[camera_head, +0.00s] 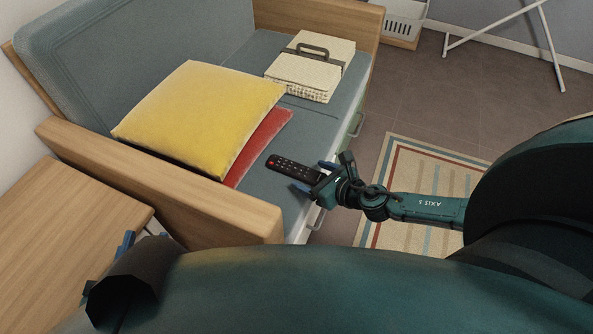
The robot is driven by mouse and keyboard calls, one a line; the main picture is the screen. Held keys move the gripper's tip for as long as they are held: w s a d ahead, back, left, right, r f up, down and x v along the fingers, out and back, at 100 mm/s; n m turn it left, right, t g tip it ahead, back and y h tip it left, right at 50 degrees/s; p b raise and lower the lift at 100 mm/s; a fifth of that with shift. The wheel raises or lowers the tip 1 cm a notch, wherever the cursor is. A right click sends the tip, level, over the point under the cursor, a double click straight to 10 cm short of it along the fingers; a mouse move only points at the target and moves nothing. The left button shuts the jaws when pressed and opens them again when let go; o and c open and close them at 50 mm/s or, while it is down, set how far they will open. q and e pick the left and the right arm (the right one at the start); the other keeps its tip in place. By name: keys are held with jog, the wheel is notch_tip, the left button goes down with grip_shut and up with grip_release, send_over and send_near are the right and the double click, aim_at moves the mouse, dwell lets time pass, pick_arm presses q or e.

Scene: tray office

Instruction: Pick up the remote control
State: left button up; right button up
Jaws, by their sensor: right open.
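The black remote control (287,166) lies on the grey seat of the sofa (262,194), near its front edge and just right of the cushions. My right gripper (314,177) is open at the remote's right end. Its blue fingertips are on either side of that end, which is partly hidden. I cannot tell whether they touch it. My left gripper (126,243) shows only as blue bits at the lower left, mostly hidden behind my own arm, and its jaws cannot be made out.
A yellow cushion (195,115) lies over a red one (262,145) on the seat. A folded cream blanket (305,75) with a dark strap lies further back. The wooden armrest (160,185) and a wooden table (65,235) are at left. A striped rug (425,165) covers the floor at right.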

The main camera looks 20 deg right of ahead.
aim_at(298, 170)
jog(key=b+x, duration=0.1)
jog(key=x, duration=0.3)
jog(key=shift+f, duration=0.1)
jog(key=shift+w+a+f, duration=0.1)
jog(key=shift+w+f, duration=0.1)
jog(key=shift+w, duration=0.2)
pick_arm(q)
jog(key=shift+d+m+t+h, duration=0.3)
jog(key=shift+m+t+h, duration=0.1)
jog(key=shift+h, duration=0.1)
pick_arm(e)
jog(key=shift+c, duration=0.6)
jog(key=c, duration=1.2)
jog(key=shift+o, duration=0.2)
